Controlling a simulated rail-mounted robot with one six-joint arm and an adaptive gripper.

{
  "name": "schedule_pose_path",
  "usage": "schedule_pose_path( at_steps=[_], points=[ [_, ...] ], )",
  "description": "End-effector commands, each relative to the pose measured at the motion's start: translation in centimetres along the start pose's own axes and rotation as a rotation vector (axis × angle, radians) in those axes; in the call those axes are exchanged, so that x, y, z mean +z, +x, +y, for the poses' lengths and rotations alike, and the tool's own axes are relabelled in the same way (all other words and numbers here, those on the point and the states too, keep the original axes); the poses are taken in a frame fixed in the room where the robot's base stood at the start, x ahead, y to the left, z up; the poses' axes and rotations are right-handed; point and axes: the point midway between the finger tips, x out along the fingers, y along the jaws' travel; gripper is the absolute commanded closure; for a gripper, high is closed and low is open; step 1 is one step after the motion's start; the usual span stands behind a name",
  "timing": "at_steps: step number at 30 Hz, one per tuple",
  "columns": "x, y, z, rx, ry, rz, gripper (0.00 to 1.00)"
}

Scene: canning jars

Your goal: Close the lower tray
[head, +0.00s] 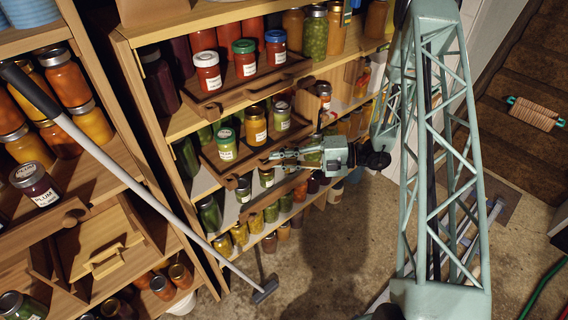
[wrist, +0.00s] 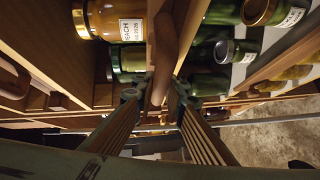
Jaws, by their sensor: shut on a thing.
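The lower tray (head: 243,165) is a brown wooden tray on the middle shelf unit, sticking out past the shelf front. It carries green-lidded and gold-lidded jars, such as a green jar (head: 227,146) and a yellow jar (head: 255,127). My gripper (head: 272,156) is at the tray's front edge, reaching in from the right. In the wrist view my gripper (wrist: 156,92) has one finger on each side of a wooden rail (wrist: 163,45), which appears to be the tray's front. A peach jar (wrist: 108,18) stands to the left of that rail.
The upper tray (head: 246,93) with several red jars sits above. Jars fill the shelf below. A grey pole (head: 150,196) leans diagonally across the left shelves.

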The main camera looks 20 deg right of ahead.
Motion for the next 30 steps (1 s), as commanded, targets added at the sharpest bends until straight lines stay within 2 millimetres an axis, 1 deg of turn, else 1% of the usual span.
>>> schedule_pose_path(
  at_steps=[1,6,10,11,15,25,30],
  points=[
    [0.6,0.5,0.3,0.0,-0.003,0.0,1.0],
    [1.9,1.8,0.7,0.0,-0.003,-0.001,1.0],
    [1.8,1.6,0.5,0.0,-0.001,-0.002,1.0],
    [1.8,1.6,0.5,0.0,-0.001,-0.002,0.88],
    [1.7,1.6,0.5,0.0,-0.001,-0.002,0.75],
    [1.7,1.6,0.5,0.0,-0.001,-0.001,0.75],
    [1.7,1.2,0.5,0.0,-0.001,-0.001,0.75]
  ],
)
